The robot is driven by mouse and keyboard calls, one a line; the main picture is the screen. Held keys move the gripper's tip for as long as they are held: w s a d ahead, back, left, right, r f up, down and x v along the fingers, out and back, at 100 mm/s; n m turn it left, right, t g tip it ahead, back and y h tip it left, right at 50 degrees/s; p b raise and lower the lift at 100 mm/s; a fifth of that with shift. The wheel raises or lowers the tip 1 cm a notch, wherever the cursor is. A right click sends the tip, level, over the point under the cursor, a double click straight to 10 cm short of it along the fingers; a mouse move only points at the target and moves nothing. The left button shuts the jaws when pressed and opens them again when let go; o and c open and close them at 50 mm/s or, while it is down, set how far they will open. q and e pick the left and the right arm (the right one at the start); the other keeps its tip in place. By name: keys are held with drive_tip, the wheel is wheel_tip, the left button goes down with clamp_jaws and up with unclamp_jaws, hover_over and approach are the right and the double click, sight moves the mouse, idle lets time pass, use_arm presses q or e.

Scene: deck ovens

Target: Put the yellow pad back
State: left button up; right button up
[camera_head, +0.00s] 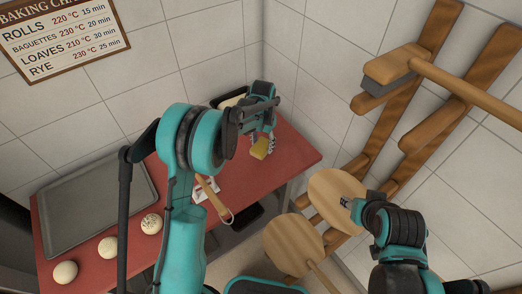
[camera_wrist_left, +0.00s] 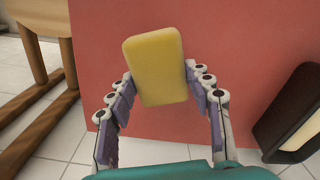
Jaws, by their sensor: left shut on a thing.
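The yellow pad (camera_head: 260,149) is between the fingers of my left gripper (camera_head: 262,144), over the right part of the red table. The left wrist view shows the pad (camera_wrist_left: 156,66) as a rounded yellow block, with the fingers (camera_wrist_left: 158,82) shut on its two sides. Red tabletop shows around it there; I cannot tell the gap beneath it. My right gripper (camera_head: 347,203) is at the lower right, in front of a round wooden peel; its fingers are too small and hidden to read.
The red table (camera_head: 292,155) carries a grey tray (camera_head: 95,200), several dough balls (camera_head: 108,248) and a wooden-handled tool (camera_head: 213,197). A dark container (camera_wrist_left: 295,115) with a cream-coloured part lies near the pad. Wooden peels (camera_head: 292,245) and a wall rack (camera_head: 440,40) stand at right.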

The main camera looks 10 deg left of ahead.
sight(261, 148)
use_arm(q)
drive_tip(key=shift+w+a+f, duration=0.4)
drive_tip(key=shift+w, duration=0.1)
use_arm(e)
drive_tip(key=shift+f, duration=0.1)
use_arm(q)
wheel_tip(261, 148, down, 3)
drive_tip(key=shift+f+b, duration=0.1)
drive_tip(key=shift+b, duration=0.5)
use_arm(e)
drive_tip(key=shift+f, duration=0.55)
use_arm(q)
drive_tip(key=shift+f, duration=0.4)
drive_tip(key=shift+c, duration=0.4)
use_arm(e)
drive_tip(key=shift+f, duration=0.1)
use_arm(q)
drive_tip(key=shift+c, duration=0.5)
drive_tip(key=o, duration=1.2)
drive_tip(key=shift+r, duration=0.15)
